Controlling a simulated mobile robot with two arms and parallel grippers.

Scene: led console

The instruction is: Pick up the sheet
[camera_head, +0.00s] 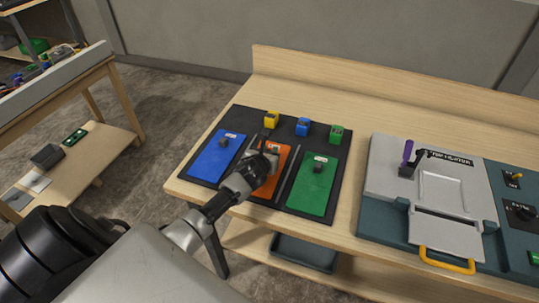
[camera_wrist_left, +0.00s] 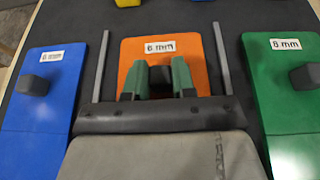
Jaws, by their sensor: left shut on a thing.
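The orange sheet (camera_head: 270,187) lies in the middle of a dark mat, with a white label reading 6 mm; it also shows in the left wrist view (camera_wrist_left: 192,50). My left gripper (camera_head: 266,157) is over it. In the left wrist view its two green-padded fingers (camera_wrist_left: 158,80) are shut on the sheet's dark knob. I cannot tell whether the sheet is lifted. The blue sheet (camera_head: 215,156) lies to the left and the green sheet (camera_head: 312,187) to the right, each with a dark knob and label. My right gripper is not in view.
Yellow (camera_head: 271,119), blue (camera_head: 303,126) and green (camera_head: 336,133) blocks stand behind the sheets. Thin grey bars flank the orange sheet. A grey-and-teal console (camera_head: 380,205) with a yellow handle (camera_head: 447,264) stands at right. A low wooden shelf unit (camera_head: 110,140) is at left.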

